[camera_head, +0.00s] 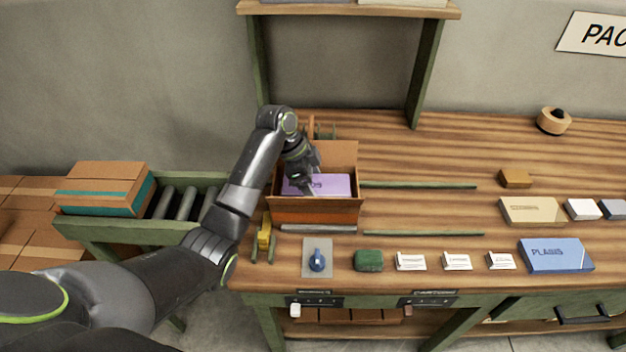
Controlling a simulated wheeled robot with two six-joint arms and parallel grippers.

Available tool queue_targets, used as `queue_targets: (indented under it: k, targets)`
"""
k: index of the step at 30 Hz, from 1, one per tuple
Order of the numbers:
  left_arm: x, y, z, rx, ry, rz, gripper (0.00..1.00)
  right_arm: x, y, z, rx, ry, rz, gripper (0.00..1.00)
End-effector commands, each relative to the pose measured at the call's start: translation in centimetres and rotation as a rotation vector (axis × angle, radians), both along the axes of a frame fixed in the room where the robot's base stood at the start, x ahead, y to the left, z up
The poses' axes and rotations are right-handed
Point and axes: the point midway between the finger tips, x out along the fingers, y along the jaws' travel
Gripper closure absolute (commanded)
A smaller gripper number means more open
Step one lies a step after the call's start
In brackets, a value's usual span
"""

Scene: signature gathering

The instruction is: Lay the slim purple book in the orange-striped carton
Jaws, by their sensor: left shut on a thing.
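The slim purple book (333,186) is inside the open orange-striped carton (313,213), lying roughly flat between its walls. The carton stands on the left part of the workbench, its back flap raised. My left gripper (309,189) reaches down into the carton from above and is shut on the purple book at its left part. The gripper and wrist hide part of the book and the carton's left side. Whether the book touches the carton floor cannot be told. My right gripper is not in view.
Green rails (420,185) run right of the carton. In front are a blue-knobbed plate (317,260), a green block (368,260) and several white cards. A blue book (555,255) and a tan book (532,211) lie right. A teal-striped box (106,188) sits on the roller conveyor at left.

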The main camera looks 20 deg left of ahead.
Motion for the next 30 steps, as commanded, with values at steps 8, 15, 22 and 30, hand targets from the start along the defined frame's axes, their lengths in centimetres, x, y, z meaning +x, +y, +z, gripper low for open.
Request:
queue_targets:
  k: [8, 15, 22, 30]
  targets:
    - [0.0, 0.0, -0.7, 0.0, -0.001, -0.001, 0.52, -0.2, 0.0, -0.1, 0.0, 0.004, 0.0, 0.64]
    - [0.0, 0.0, -0.7, 0.0, 0.0, 0.0, 0.14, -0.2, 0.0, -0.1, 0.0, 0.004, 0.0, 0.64]
    - [0.0, 0.0, 0.0, -0.001, -0.002, -0.001, 0.14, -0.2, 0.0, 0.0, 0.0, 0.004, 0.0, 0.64]
    - [-0.3, 1.7, 4.4, 0.004, -0.006, 0.002, 0.14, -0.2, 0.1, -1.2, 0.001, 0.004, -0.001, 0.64]
